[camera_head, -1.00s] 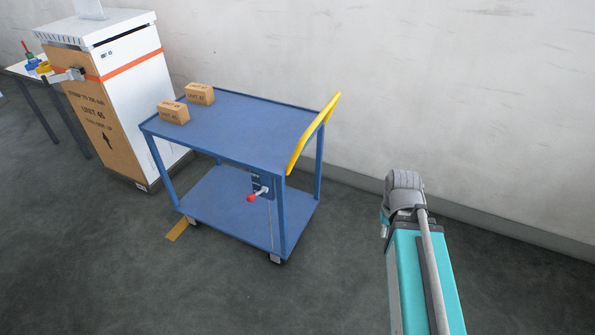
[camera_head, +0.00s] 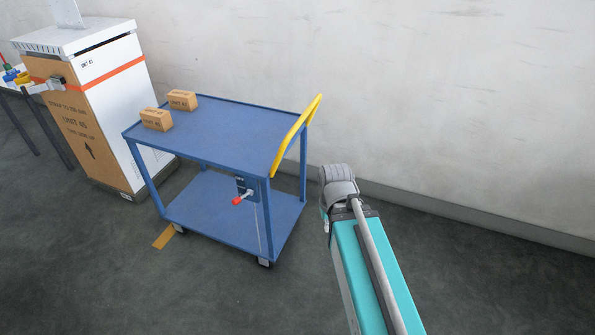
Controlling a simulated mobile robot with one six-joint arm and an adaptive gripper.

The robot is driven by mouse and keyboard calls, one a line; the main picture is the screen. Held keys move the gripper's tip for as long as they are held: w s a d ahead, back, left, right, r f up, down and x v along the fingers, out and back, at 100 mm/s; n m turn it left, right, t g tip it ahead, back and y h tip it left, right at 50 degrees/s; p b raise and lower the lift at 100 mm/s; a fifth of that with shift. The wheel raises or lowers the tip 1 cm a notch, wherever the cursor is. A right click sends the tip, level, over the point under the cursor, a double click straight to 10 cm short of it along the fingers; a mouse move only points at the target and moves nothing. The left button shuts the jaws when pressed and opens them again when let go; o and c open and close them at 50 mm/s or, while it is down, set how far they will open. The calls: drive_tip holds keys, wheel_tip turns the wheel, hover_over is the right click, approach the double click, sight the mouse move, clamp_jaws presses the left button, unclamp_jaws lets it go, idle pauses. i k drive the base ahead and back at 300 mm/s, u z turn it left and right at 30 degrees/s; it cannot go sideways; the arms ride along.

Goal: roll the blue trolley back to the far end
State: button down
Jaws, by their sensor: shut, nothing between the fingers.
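The blue trolley (camera_head: 232,137) stands upright on the floor in the middle of the head view. It has two shelves and a yellow push handle (camera_head: 297,135) at its right end. A small panel on its near right side carries a lever with a red knob (camera_head: 238,201). Two small cardboard boxes, a nearer one (camera_head: 156,120) and a farther one (camera_head: 183,100), sit at the left end of its top shelf. My teal arm (camera_head: 370,270) is at the lower right, apart from the trolley and to the right of the handle. My gripper is not in view.
A white cabinet (camera_head: 112,75) with a cardboard front and orange strap stands just left of the trolley. A table with coloured items is cut off at the far left. A yellow floor mark (camera_head: 164,237) lies near the trolley's left wheel. A wall (camera_head: 450,110) runs behind; the floor in front is clear.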

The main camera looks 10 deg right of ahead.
sight(250, 141)
drive_tip(key=u, duration=0.1)
drive_tip(key=i, duration=1)
drive_tip(key=k, duration=0.5)
drive_tip(key=u, duration=1)
